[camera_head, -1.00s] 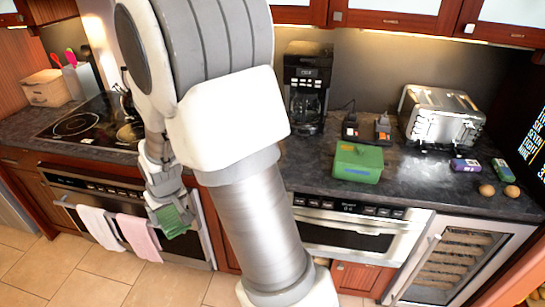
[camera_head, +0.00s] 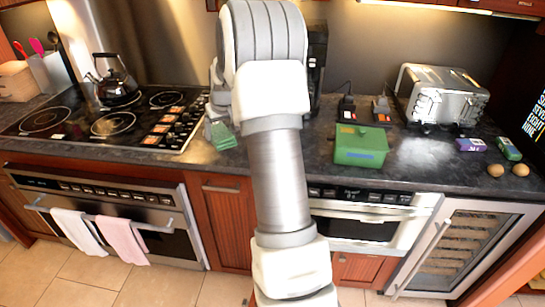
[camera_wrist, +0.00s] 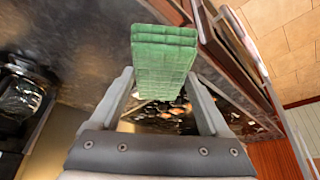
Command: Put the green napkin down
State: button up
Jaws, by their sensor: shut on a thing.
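The green napkin (camera_head: 222,135) is a folded, layered cloth held at the end of my arm, over the counter's front part just right of the cooktop. In the wrist view the napkin (camera_wrist: 163,62) fills the space between the fingers of my gripper (camera_wrist: 165,90), which is shut on it. In the head view my gripper (camera_head: 216,118) is partly hidden behind my arm. Whether the napkin touches the counter (camera_head: 290,165) cannot be told.
The black cooktop (camera_head: 110,125) with a kettle (camera_head: 115,85) lies left. A green box (camera_head: 360,147), toaster (camera_head: 437,98), two small packages and two eggs (camera_head: 507,170) stand right. The coffee maker (camera_head: 316,70) is partly hidden behind my arm. Towels hang on the oven below.

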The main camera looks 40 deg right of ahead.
jog(key=s+d+m+h+b, duration=0.1)
jog(key=s+d+b, duration=0.3)
jog(key=d, duration=1)
jog(key=s+d+m+b, duration=0.2)
jog(key=s+d, duration=0.4)
jog(key=d, duration=0.8)
jog(key=w+a+f, duration=0.2)
jog(key=a, duration=0.1)
jog(key=w+a+f, duration=0.2)
jog(key=a+f, duration=0.1)
jog(key=w+a+f+b, duration=0.1)
jog(key=w+a+f, duration=0.1)
jog(key=a, duration=0.2)
jog(key=shift+f, duration=2.15)
jog(key=shift+f, duration=0.1)
jog(key=o, duration=1.2)
jog(key=shift+c, duration=0.2)
